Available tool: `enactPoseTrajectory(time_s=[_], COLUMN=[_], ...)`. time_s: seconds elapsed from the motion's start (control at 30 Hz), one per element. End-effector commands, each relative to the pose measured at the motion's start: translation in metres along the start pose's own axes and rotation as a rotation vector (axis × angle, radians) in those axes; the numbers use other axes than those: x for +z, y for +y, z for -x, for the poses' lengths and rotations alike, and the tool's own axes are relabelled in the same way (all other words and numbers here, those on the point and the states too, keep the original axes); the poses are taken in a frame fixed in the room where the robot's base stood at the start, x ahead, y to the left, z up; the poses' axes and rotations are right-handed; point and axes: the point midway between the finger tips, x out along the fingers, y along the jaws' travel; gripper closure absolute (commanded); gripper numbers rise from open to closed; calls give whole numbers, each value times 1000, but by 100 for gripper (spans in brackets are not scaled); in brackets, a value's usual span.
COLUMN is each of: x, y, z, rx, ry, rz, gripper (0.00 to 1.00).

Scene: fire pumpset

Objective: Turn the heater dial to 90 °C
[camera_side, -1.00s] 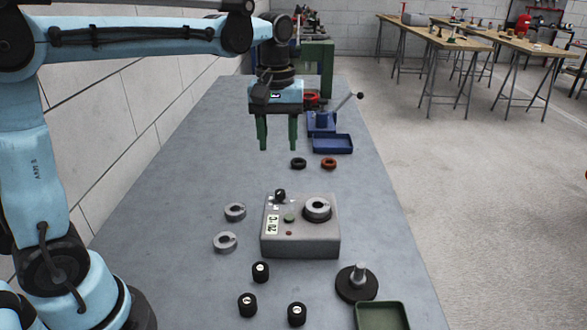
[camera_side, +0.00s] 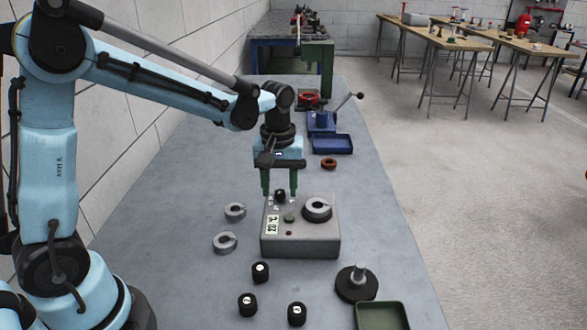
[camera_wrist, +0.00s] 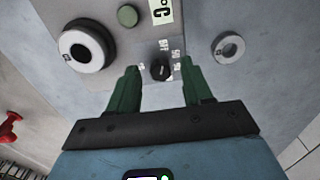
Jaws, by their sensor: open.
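The heater (camera_side: 305,243) is a grey box on the table, with a label reading in °C on its front left. Its small black dial (camera_side: 280,195) sits on the top at the back left; in the wrist view the dial (camera_wrist: 160,69) shows between my fingers, with small white markings around it. My gripper (camera_side: 279,194) has green fingers and is open around the dial, one finger on each side. In the wrist view my gripper (camera_wrist: 160,75) shows gaps between both fingers and the dial. I cannot read which marking the dial points at.
Several black knobbed cylinders (camera_side: 260,272) stand in front. A black disc with a post (camera_side: 357,283) and a green tray (camera_side: 382,316) are at front right.

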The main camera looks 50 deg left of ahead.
Motion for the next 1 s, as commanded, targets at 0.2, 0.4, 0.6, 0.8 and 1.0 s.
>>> enactPoseTrajectory(time_s=[0.2,0.4,0.6,0.8,1.0], x=[0,0,0,0,0], y=[0,0,0,0,0], z=[-6,-6,-6,-6,-6], rx=[0,0,0,0,-1], ry=[0,0,0,0,0], rz=[0,0,0,0,-19], gripper=[50,50,81,100,100])
